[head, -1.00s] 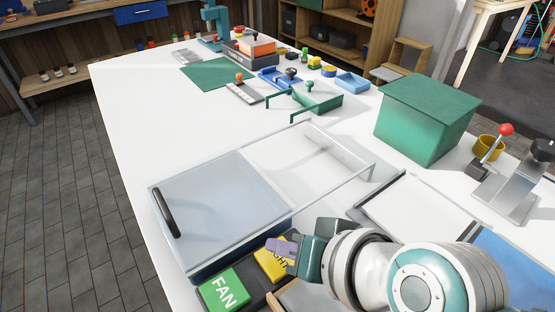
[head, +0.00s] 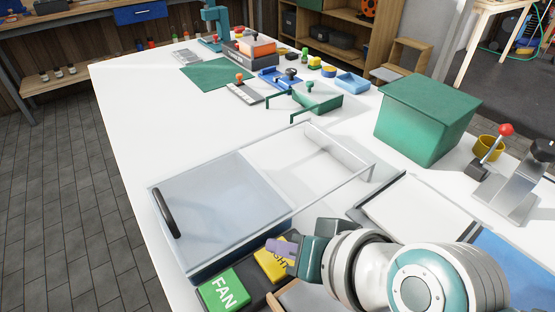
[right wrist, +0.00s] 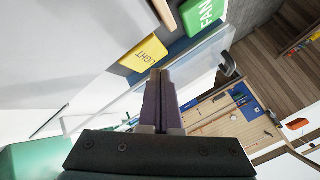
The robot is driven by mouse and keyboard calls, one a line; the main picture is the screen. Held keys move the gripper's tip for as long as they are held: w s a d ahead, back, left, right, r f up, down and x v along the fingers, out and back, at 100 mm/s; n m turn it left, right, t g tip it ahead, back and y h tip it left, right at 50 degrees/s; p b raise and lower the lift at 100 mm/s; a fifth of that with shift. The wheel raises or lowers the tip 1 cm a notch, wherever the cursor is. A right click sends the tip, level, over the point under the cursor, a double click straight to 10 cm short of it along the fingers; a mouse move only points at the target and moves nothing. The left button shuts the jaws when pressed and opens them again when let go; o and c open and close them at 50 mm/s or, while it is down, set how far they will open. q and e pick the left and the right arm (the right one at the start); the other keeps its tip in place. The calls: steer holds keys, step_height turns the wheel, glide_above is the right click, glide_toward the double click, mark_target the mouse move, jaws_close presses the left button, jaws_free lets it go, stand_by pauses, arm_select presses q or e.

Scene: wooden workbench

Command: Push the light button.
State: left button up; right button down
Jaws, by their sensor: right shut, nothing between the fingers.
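The yellow light button (head: 270,264) sits on a dark base in the head view, just behind the green FAN button (head: 223,289). Its lettering is partly covered by my right gripper (head: 277,248). In the right wrist view the light button (right wrist: 144,54) shows its word, and the FAN button (right wrist: 203,14) is beside it. My right gripper (right wrist: 160,76) is shut and empty, its purple fingers together. Its tips are close to the light button; I cannot tell whether they touch it. My left gripper is not in view.
A clear-lidded case (head: 215,212) with a black handle stands right behind the buttons. A grey-framed tray (head: 412,212) and a green box (head: 425,115) stand to the right. The white bench top (head: 135,128) is clear at the left.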

mark_target(283, 264)
steer(key=shift+f, duration=0.1)
stand_by(0.4)
steer(key=shift+f, duration=0.4)
steer(key=shift+f+b, duration=0.5)
steer(key=shift+b, duration=0.1)
stand_by(0.4)
steer(key=shift+r, duration=0.1)
steer(key=shift+r+p, duration=0.9)
steer(key=shift+p, duration=0.2)
steer(key=shift+r, duration=0.1)
step_height(283, 264, up, 6)
steer(key=p, duration=0.6)
